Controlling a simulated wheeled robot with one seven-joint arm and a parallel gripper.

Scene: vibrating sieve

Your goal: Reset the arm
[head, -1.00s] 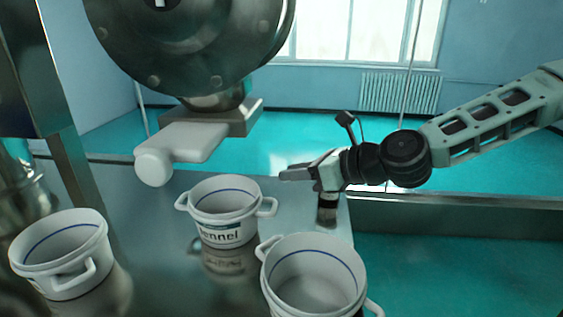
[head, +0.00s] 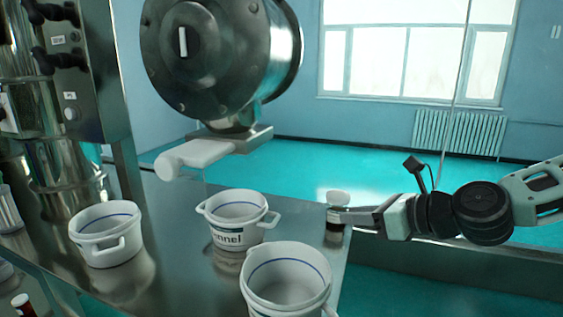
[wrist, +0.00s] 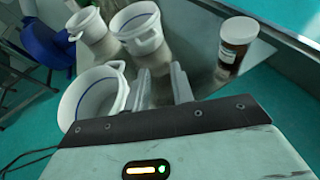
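My gripper (head: 350,216) is at the right edge of the steel table, its fingers pointing left. In the wrist view its two fingers (wrist: 163,88) are parted with nothing between them. A brown bottle with a white cap (head: 339,198) stands upright at the table's right edge. In the head view the fingers overlap the bottle's middle. In the wrist view the bottle (wrist: 237,45) stands beyond and to the right of the fingertips, apart from them.
White handled buckets stand on the steel table (head: 180,235): one at left (head: 105,235), a labelled one in the middle (head: 238,220), one in front (head: 287,280). A round metal machine (head: 215,60) with a white spout (head: 190,155) overhangs the table. Open floor lies behind.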

